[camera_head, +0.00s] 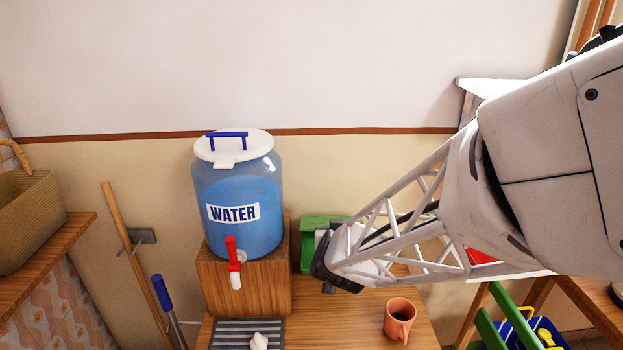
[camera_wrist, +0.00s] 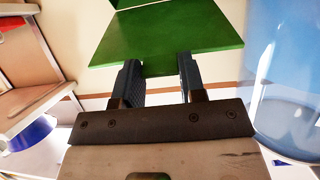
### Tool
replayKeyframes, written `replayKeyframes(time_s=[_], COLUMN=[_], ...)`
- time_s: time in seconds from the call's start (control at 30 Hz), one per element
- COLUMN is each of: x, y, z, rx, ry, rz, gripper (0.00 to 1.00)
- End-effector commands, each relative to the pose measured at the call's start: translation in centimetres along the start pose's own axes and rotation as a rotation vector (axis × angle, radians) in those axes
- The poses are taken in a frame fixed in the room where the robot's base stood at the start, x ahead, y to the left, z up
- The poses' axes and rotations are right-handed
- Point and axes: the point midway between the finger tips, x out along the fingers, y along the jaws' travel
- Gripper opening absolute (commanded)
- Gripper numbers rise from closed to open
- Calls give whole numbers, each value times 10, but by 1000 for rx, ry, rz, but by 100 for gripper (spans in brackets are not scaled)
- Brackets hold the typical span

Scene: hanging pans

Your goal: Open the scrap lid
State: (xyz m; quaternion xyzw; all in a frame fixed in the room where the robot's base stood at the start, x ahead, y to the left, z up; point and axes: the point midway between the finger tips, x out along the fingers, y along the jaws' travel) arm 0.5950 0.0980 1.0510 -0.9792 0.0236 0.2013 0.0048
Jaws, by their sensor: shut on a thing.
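The green scrap bin (camera_head: 312,225) stands on the wooden counter, right of the water jug, partly hidden behind my gripper. In the wrist view a flat green panel (camera_wrist: 185,42), which looks like its lid, spans the top of the picture. A small green tab (camera_wrist: 157,70) on the panel's near edge sits between my fingertips. My gripper (camera_wrist: 158,78) is shut on this tab. In the head view my gripper (camera_head: 328,272) is at the bin's front right. How far the lid is raised cannot be told.
A blue water jug (camera_head: 240,190) with a red tap (camera_head: 232,250) stands on a wooden block close left. An orange mug (camera_head: 399,318) is on the counter (camera_head: 340,325) in front. A grey drip tray (camera_head: 235,335) holds a small pale object (camera_head: 259,341).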

Motion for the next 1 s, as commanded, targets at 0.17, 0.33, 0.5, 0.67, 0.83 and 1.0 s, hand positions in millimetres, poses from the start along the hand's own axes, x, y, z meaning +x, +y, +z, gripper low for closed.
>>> replayKeyframes(time_s=[0.17,0.33,0.5,0.67,0.83,1.0], x=[0,0,0,0,0,-4], y=[0,0,0,0,0,0], z=[-1,-1,-1,0,0,-1], rx=[0,0,0,0,0,0], ry=[1,1,1,1,0,1], rz=[0,0,0,0,0,-1], gripper=[0,0,54,64,64,64])
